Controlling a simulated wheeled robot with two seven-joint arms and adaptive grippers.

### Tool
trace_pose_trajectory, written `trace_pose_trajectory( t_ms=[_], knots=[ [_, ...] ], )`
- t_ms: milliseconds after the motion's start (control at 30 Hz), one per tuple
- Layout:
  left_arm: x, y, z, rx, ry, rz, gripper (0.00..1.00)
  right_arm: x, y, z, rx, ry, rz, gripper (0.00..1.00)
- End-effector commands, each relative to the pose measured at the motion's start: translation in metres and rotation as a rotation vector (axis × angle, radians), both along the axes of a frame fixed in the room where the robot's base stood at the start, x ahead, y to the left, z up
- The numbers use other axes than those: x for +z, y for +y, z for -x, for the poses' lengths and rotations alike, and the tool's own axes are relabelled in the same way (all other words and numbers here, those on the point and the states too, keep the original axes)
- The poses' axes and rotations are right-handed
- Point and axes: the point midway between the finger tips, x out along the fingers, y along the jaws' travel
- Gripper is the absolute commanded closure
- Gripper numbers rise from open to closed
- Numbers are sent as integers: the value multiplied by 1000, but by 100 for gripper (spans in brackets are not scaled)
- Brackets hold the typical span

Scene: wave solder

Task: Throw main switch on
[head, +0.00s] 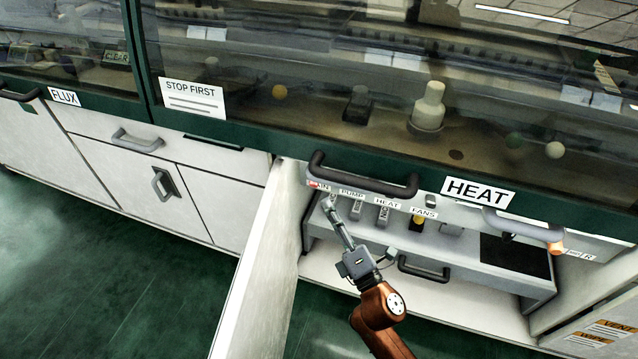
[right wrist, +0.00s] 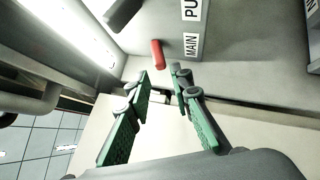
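The main switch is a short red lever (right wrist: 158,54) on the grey panel, beside a white MAIN label (right wrist: 190,45) in the right wrist view. In the head view a bit of red (head: 313,184) shows at the MAIN label, just under the dark handle. My right gripper (head: 328,204) is raised in front of the open bay, close to that label. In the right wrist view its two green fingers (right wrist: 162,77) are apart with nothing between them, and the red lever stands just beyond the tips. I cannot tell the lever's on or off position. My left gripper is not in view.
A row of labelled switches, including PUMP, HEAT and FANS (head: 423,214), sits right of MAIN. A thick dark handle (head: 365,183) overhangs them. An open white door (head: 258,270) stands to the left of my right arm. A shelf with another dark handle (head: 424,272) lies below.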

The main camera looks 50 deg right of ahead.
Motion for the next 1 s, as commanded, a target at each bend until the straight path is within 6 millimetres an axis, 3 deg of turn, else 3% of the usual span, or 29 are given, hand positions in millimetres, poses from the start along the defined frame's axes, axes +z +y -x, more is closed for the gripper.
trace_pose_trajectory(
  t_ms=[500,867,1000],
  knots=[
    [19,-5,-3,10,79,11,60,21,-24,-61,-4,-2,6,80],
    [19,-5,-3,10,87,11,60,22,-26,-67,-2,-1,3,80],
    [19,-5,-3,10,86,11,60,22,-26,-67,-2,-1,3,88]
  ],
)
